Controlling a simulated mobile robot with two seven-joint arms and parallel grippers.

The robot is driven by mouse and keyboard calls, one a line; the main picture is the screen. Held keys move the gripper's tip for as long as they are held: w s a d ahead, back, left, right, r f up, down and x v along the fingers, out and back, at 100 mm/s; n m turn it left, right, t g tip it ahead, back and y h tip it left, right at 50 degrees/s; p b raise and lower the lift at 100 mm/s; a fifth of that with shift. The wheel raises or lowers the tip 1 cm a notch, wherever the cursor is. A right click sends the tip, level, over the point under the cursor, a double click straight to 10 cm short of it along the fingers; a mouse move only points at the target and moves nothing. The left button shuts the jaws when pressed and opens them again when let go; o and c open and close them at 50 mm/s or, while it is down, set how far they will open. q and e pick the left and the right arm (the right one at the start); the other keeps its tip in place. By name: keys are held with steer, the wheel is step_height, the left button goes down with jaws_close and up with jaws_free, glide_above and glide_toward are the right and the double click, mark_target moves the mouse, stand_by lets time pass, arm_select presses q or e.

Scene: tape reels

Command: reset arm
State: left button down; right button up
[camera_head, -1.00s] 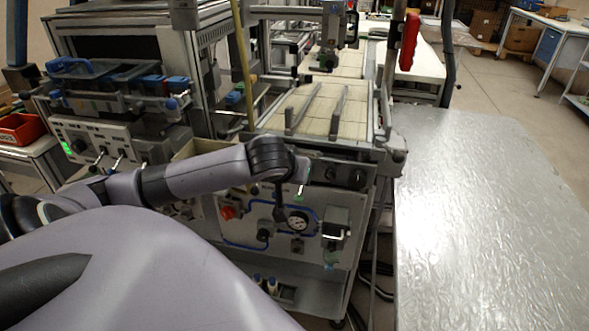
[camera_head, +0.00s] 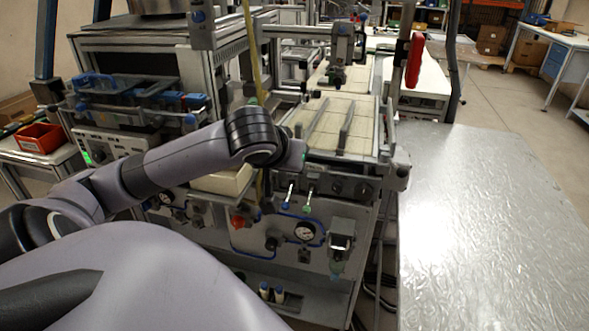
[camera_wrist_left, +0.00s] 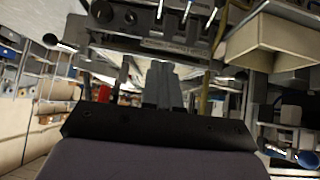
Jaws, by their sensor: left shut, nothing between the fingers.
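My left arm comes in from the left in the head view and bends at a dark wrist joint in front of the tape machine (camera_head: 320,185). The fingers are not clearly visible there, being hidden by the wrist or too small to tell. In the left wrist view my left gripper (camera_wrist_left: 162,85) shows as two grey fingers close together, shut with nothing between them. No tape reel is clearly visible. My right gripper is in neither view.
The machine's front has a pressure gauge (camera_head: 305,232), a red knob (camera_head: 238,221) and small levers near my wrist. A bare, shiny metal table (camera_head: 490,220) lies to the right. A red bin (camera_head: 40,138) stands at the far left. A beige box (camera_wrist_left: 275,40) shows in the wrist view.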

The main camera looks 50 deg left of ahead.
arm_select(q)
steer(key=shift+s+d+r, duration=0.1)
steer(key=shift+s+r, duration=0.15)
steer(key=shift+r, duration=0.05)
stand_by(0.5)
steer(key=s+d+f+m+h, duration=0.1)
steer(key=d+f+m+h, duration=0.1)
steer(key=d+f, duration=0.45)
steer(key=s+d+f+m+t+h, duration=0.1)
steer(key=s+d+f+m+h, duration=0.15)
steer(key=f, duration=0.75)
steer(key=s+d+f+m+h, duration=0.1)
steer(key=d+f+m, duration=0.1)
steer(key=d+f, duration=0.45)
steer(key=s+d+f+m+t, duration=0.1)
steer(key=s+d+f+m, duration=0.1)
steer(key=s+d+f, duration=0.2)
steer(key=s+f, duration=0.3)
steer(key=s, duration=0.1)
steer(key=shift+d+f+t+h, duration=0.25)
steer(key=shift+f+t+h, duration=0.05)
steer(key=shift+f+h, duration=0.1)
